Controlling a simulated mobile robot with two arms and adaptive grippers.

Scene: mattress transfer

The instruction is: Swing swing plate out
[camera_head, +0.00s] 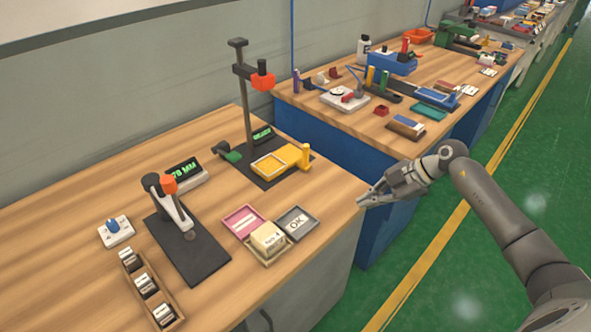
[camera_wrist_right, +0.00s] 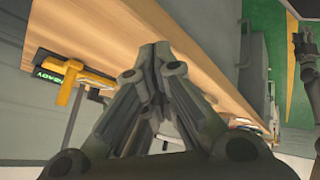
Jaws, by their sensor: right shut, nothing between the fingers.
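The yellow swing plate (camera_head: 290,157) lies low over the black base of the tall stand (camera_head: 246,95), with an upright yellow knob at its right end. It overlaps the base, and its mounting is too small to make out. The yellow part (camera_wrist_right: 70,84) also shows at the left in the right wrist view, beside a green READY display. My right gripper (camera_head: 361,201) is at the table's right edge, right of and nearer than the plate, apart from it. Its fingers (camera_wrist_right: 157,48) are closed together with nothing between them. My left gripper is not in view.
A press (camera_head: 185,235) on a dark base stands at the left front. Pink and grey OK trays (camera_head: 296,222) and a card box (camera_head: 268,240) lie near the right edge. A second bench (camera_head: 330,122) is behind.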

